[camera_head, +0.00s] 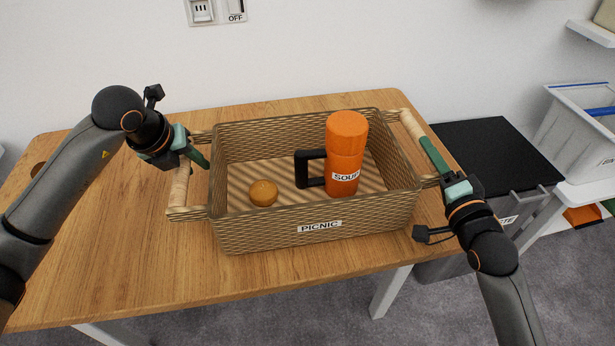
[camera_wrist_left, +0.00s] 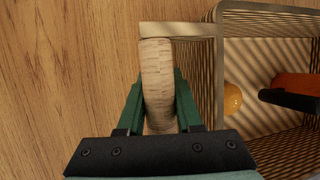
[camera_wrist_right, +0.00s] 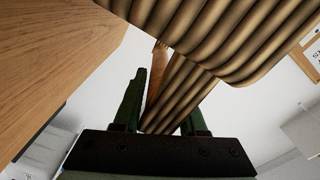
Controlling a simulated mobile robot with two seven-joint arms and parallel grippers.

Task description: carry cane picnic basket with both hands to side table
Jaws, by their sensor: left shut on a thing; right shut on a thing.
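The cane picnic basket (camera_head: 258,236) is over the wooden table (camera_head: 110,262), with a PICNIC label on its front. My left gripper (camera_head: 190,163) is shut on the left wooden handle (camera_head: 179,190); the left wrist view shows that handle (camera_wrist_left: 156,85) between the fingers. My right gripper (camera_head: 434,155) is at the right handle (camera_head: 411,126) and shut on it; the wicker partly hides this in the right wrist view. I cannot tell whether the basket's bottom touches the table.
A grey bin with a black lid (camera_head: 486,158) stands right of the table. Beyond it a white crate (camera_head: 580,130) sits on a white stand. The wall with a switch panel (camera_head: 216,10) is behind. The table's left part is bare.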

